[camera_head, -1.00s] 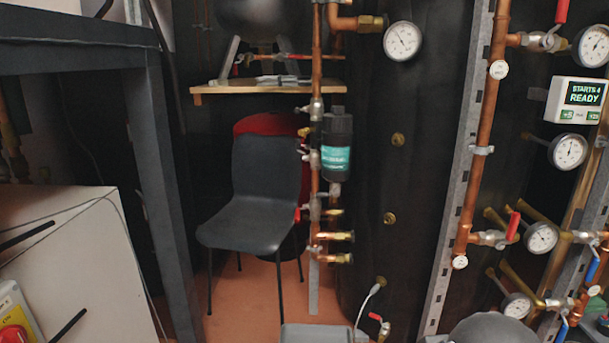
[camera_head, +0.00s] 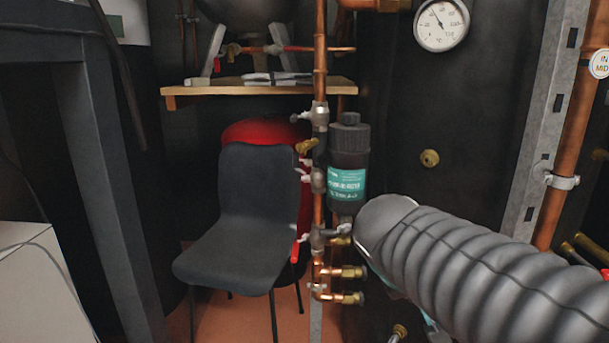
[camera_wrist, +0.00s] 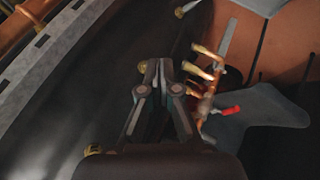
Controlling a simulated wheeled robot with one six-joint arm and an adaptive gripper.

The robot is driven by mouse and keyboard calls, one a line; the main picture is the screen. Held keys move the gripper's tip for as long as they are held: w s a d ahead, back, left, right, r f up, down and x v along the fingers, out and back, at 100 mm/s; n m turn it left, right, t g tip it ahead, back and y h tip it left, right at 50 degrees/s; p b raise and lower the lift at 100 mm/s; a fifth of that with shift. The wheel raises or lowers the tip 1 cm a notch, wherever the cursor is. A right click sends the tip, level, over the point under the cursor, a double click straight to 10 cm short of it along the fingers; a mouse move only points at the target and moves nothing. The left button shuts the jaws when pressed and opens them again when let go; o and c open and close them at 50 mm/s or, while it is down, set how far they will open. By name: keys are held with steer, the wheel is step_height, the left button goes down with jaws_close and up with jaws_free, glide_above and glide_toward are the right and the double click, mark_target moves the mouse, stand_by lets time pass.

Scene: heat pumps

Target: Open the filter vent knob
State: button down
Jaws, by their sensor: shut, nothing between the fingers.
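The filter is a black canister with a teal label (camera_head: 347,183), upright beside a vertical copper pipe in the head view. A small dark knob (camera_head: 350,118) sits on its black cap. My grey ribbed arm reaches in from the lower right, its end just below and right of the filter.
Copper pipe (camera_head: 320,60) with valves and brass outlets runs left of the filter. A dark chair (camera_head: 250,190) stands left, below a wooden shelf (camera_head: 240,90). A dark tank with a gauge (camera_head: 441,24) and brass fitting (camera_head: 429,158) stands right. A red valve handle (camera_wrist: 231,110) shows in the wrist view.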

steer(key=w+a+r+t+h, duration=0.1)
steer(key=w+a+r, duration=0.1)
steer(key=w, duration=0.3)
steer(key=w+a+r+n+t+h+b, duration=0.1)
steer(key=w+a+r+t, duration=0.1)
steer(key=w+a+r, duration=0.1)
steer(key=w+a+r+n+t+h, duration=0.1)
steer(key=w+a+r+h, duration=0.1)
steer(key=w+a, duration=0.2)
steer(key=shift+w+a+r+b, duration=0.1)
steer(key=shift+w+r+b, duration=0.05)
steer(key=shift+w, duration=0.65)
steer(key=shift+w+a+r+b, duration=0.1)
steer(key=shift+w+r+b, duration=0.05)
steer(key=shift+w, duration=0.65)
steer(key=n+t+h, duration=0.1)
steer(key=t, duration=0.4)
glide_toward(305, 151)
steer(key=f, duration=0.2)
steer(key=x, duration=0.7)
steer(key=shift+d+r, duration=0.25)
steer(key=shift+d, duration=0.1)
steer(key=shift+s+d+r+b, duration=0.2)
steer(key=shift+r+b, duration=0.15)
steer(key=shift+b, duration=0.75)
steer(key=shift+s+d+r+b, duration=0.15)
steer(key=shift+r+b, duration=0.15)
steer(key=shift+b, duration=0.8)
